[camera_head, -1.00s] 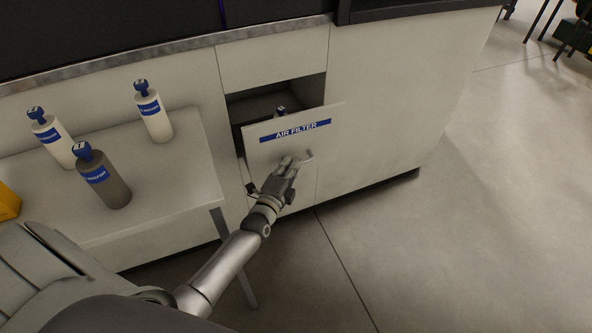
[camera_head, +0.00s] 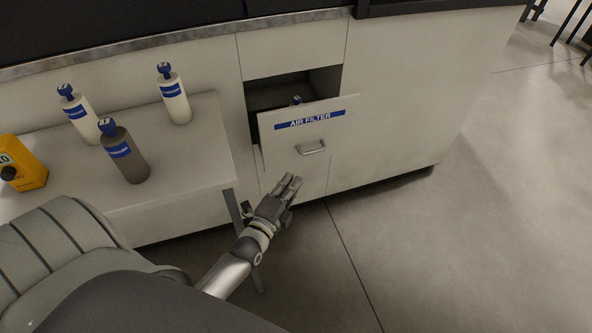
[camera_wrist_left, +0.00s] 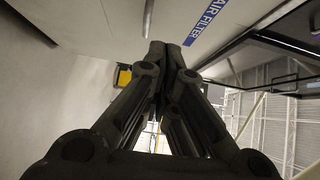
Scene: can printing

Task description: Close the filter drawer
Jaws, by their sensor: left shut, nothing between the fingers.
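The filter drawer (camera_head: 283,143) has a white front with a blue "AIR FILTER" label and a small metal handle (camera_head: 311,147). It stands out from the cabinet, with its dark inside showing above the front. A blue bottle top shows inside it. My left gripper (camera_head: 291,182) is below and a little left of the handle, in front of the cabinet and apart from the handle. Its fingers are shut with nothing between them. In the left wrist view the shut fingers (camera_wrist_left: 166,48) point up beside the label (camera_wrist_left: 203,24). My right gripper is not in view.
A low white table (camera_head: 190,169) at left carries two white bottles (camera_head: 82,117) (camera_head: 176,101) and a grey bottle (camera_head: 127,160). A yellow device (camera_head: 24,163) stands at its left end. The floor (camera_head: 470,230) to the right is clear.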

